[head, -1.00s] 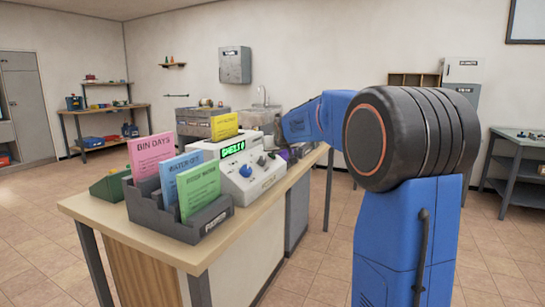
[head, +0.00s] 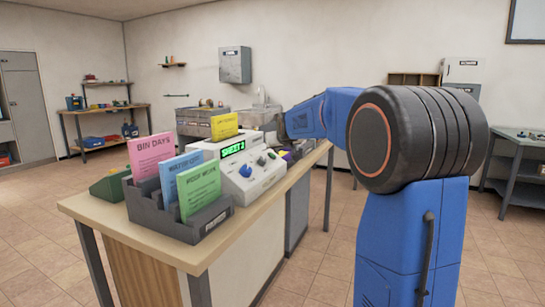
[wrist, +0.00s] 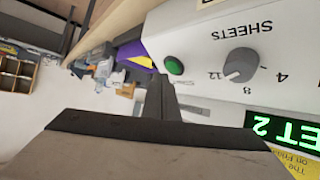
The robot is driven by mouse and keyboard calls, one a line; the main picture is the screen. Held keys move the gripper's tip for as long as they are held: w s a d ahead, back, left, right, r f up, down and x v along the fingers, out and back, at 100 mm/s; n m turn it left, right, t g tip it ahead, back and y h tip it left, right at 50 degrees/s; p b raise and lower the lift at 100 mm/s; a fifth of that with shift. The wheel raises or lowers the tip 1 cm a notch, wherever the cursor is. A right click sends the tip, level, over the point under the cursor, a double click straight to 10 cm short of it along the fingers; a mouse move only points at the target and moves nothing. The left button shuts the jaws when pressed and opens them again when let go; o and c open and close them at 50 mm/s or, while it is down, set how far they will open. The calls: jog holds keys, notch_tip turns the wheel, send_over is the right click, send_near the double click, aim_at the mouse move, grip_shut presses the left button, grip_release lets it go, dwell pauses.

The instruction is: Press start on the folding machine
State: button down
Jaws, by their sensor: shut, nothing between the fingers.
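The folding machine (head: 228,168) is a white console with a sloped front on the wooden counter. Its green display (wrist: 283,131) reads SHEET 2. In the wrist view its panel shows a grey knob (wrist: 241,63) under the word SHEETS, with numbers around it, and a round green button (wrist: 174,67). A blue knob (head: 245,170) shows in the head view. My gripper (wrist: 159,82) is shut and empty, its tips just beside the green button in the picture. I cannot tell whether they touch the panel. In the head view the fingertips are hard to make out.
A grey card holder (head: 180,219) with pink, blue and green cards stands at the counter's near end. A yellow card (head: 224,126) stands behind the machine. A sink (head: 259,115) is behind. The floor left of the counter (head: 165,259) is clear.

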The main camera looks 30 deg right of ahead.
jog(key=shift+s+d+r, duration=0.3)
jog(key=shift+s+r, duration=0.05)
jog(key=shift+r, duration=0.35)
jog(key=shift+s+d+r, duration=0.25)
jog(key=shift+s+r, duration=0.15)
jog(key=shift+r, duration=0.3)
jog(key=shift+s+d+r, duration=0.3)
jog(key=shift+s+r, duration=0.05)
jog(key=shift+r, duration=0.35)
jog(key=s+a+f+g+y, duration=0.1)
jog(key=s+a+f, duration=0.2)
jog(key=s+a, duration=0.35)
jog(key=s+a+f+n+g+y, duration=0.1)
jog(key=s+a+f, duration=0.25)
jog(key=s, duration=0.65)
jog(key=s+a+f+g, duration=0.1)
jog(key=s+a+f, duration=0.2)
jog(key=s+a, duration=0.35)
jog(key=s+a+f+g, duration=0.1)
jog(key=s+f, duration=0.4)
jog(key=s, duration=0.4)
jog(key=s+a+f+g+y, duration=0.1)
jog(key=s+a+f, duration=0.1)
jog(key=s+f, duration=0.4)
jog(key=s+a+f+n+g, duration=0.1)
jog(key=s+f, duration=0.4)
jog(key=s, duration=0.7)
jog(key=shift+s+a+f+g, duration=0.35)
jog(key=shift+a+g, duration=0.05)
jog(key=shift+a, duration=0.35)
